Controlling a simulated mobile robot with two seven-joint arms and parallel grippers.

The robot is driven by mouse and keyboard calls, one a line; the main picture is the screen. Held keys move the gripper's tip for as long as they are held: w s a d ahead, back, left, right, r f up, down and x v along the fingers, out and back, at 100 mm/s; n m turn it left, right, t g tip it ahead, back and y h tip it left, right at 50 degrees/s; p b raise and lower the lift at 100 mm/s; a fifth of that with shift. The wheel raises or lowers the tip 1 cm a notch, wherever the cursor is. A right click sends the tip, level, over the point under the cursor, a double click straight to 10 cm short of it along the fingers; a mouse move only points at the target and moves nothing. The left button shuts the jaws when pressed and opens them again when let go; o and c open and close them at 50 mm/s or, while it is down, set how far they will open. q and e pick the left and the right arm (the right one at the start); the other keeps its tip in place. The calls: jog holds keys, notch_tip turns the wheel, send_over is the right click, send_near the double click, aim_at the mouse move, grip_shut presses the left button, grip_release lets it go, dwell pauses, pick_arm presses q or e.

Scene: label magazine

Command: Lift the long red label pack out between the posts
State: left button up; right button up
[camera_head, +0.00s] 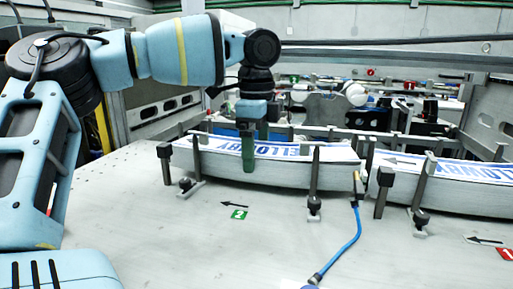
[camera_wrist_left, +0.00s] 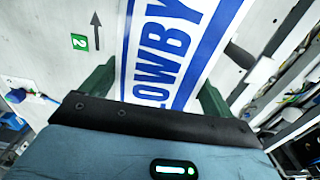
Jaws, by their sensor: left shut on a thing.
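A long white label pack with blue lettering (camera_head: 285,172) lies in the magazine between dark upright posts (camera_head: 315,172). Its visible top is white and blue; I see no red on it. My left gripper (camera_head: 248,160) reaches down over the pack left of its middle, with one green finger against the near side. In the left wrist view the pack (camera_wrist_left: 165,50) runs between the two green fingers (camera_wrist_left: 158,90), which are shut on it. The far finger is hidden in the head view. I cannot tell whether the pack is clear of the table. My right gripper is not in view.
A second white pack with blue lettering (camera_head: 470,188) lies to the right, between its own posts. A blue cable (camera_head: 347,250) runs from a small sensor (camera_head: 358,184) across the table. The front table surface (camera_head: 150,235) is mostly clear, with a green 2 marker (camera_head: 239,214).

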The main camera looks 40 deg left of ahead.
aim_at(256, 149)
pick_arm(q)
jog(key=shift+r+p, duration=0.3)
jog(key=shift+r, duration=2.5)
jog(key=shift+r+p, duration=0.4)
jog(key=shift+r, duration=1.1)
notch_tip(256, 149, up, 5)
jog(key=shift+f, duration=0.2)
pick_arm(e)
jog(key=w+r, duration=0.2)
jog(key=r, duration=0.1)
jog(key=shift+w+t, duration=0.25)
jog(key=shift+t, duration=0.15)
